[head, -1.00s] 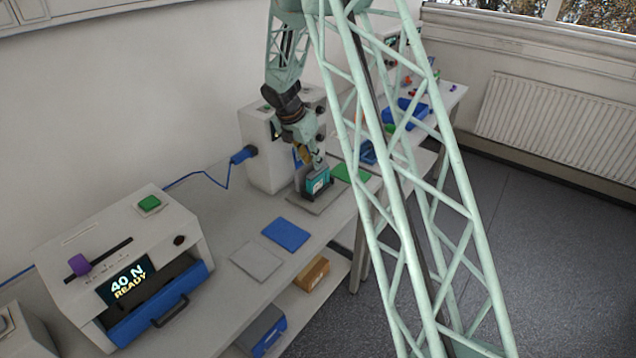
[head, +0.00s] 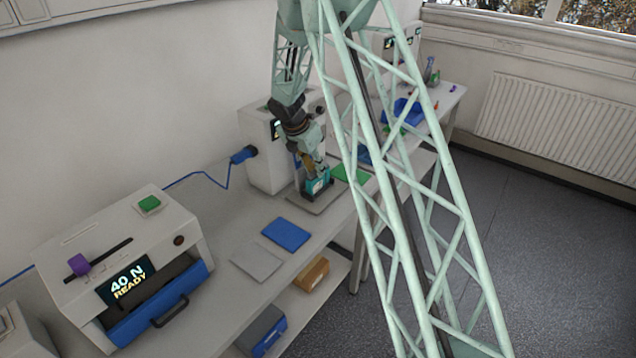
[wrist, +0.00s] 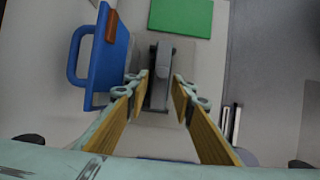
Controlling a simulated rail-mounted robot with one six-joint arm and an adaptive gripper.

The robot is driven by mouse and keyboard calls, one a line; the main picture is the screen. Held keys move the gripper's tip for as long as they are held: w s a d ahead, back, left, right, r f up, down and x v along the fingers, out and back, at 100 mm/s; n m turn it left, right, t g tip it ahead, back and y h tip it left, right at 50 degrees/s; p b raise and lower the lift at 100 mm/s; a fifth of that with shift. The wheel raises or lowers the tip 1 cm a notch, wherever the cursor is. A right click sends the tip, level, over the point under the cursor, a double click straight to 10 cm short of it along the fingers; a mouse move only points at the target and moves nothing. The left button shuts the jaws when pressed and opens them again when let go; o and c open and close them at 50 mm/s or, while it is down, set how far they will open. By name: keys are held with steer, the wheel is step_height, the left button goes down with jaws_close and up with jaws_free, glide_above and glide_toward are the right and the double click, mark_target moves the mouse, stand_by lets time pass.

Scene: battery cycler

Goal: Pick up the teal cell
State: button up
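The teal cell (head: 318,184) is upright in a dark frame on a grey plate (head: 324,202), beside the white cabinet. My gripper (head: 313,170) points down at the cell from above and hides part of it. In the wrist view my gripper (wrist: 161,83) has its two fingers apart, one on each side of a grey upright piece (wrist: 158,75). I cannot tell whether this piece is the top of the cell or part of its holder. No teal face shows in the wrist view, and I cannot tell whether the fingers touch anything.
A white cabinet (head: 268,160) stands close behind the plate. A blue panel with a handle (wrist: 108,62) lies close left of my fingers. A green mat (wrist: 181,17) lies beyond. A blue mat (head: 286,233), grey mat (head: 257,262) and boxy machine (head: 110,250) are on the bench.

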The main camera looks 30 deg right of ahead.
mark_target(318, 180)
steer(key=shift+x, duration=2.55)
steer(key=shift+d, duration=0.15)
jaws_close()
